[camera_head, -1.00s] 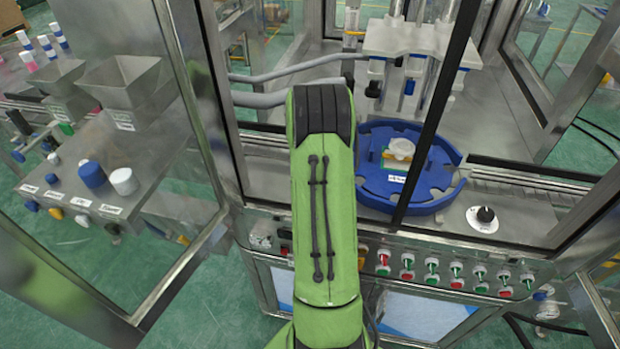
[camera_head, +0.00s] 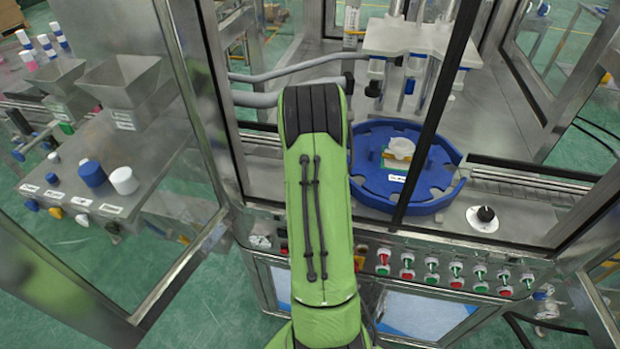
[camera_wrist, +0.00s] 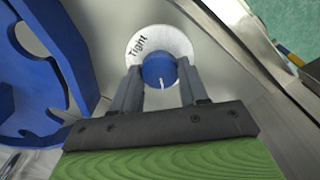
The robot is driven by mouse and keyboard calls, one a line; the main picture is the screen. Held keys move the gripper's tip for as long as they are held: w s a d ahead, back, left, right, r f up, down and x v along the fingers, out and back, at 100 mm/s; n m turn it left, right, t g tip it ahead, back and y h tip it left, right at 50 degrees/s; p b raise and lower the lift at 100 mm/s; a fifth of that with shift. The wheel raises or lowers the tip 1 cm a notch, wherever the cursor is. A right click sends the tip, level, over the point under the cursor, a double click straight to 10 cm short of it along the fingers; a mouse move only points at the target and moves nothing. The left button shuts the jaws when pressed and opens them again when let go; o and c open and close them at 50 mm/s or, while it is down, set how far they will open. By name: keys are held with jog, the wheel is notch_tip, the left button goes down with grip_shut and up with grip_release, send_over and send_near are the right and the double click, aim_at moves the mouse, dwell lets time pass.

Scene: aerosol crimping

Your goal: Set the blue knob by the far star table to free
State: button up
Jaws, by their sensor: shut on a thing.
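The blue knob (camera_wrist: 158,68) sits on a white round dial plate in the wrist view. The word "Tight" shows on the plate, up and left of the knob. A white mark on the knob points down in the picture, toward my gripper's body, away from that word. My gripper (camera_wrist: 160,76) has one finger on each side of the knob and is shut on it. The word "free" does not show. A blue star table (camera_wrist: 55,55) lies left of the dial. In the head view my arm hides the gripper and this knob.
In the head view, another blue star table (camera_head: 432,199) holds a whitish part, with a black knob (camera_head: 485,214) on a white dial to its right. A row of red and green buttons (camera_head: 432,264) lines the front. Dark frame posts and glass panels stand close to my arm.

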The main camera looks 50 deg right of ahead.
jog(key=o, duration=1.1)
jog(key=shift+c, duration=0.2)
notch_tip(320, 180, up, 16)
jog(key=p, duration=0.2)
jog(key=shift+a, duration=0.1)
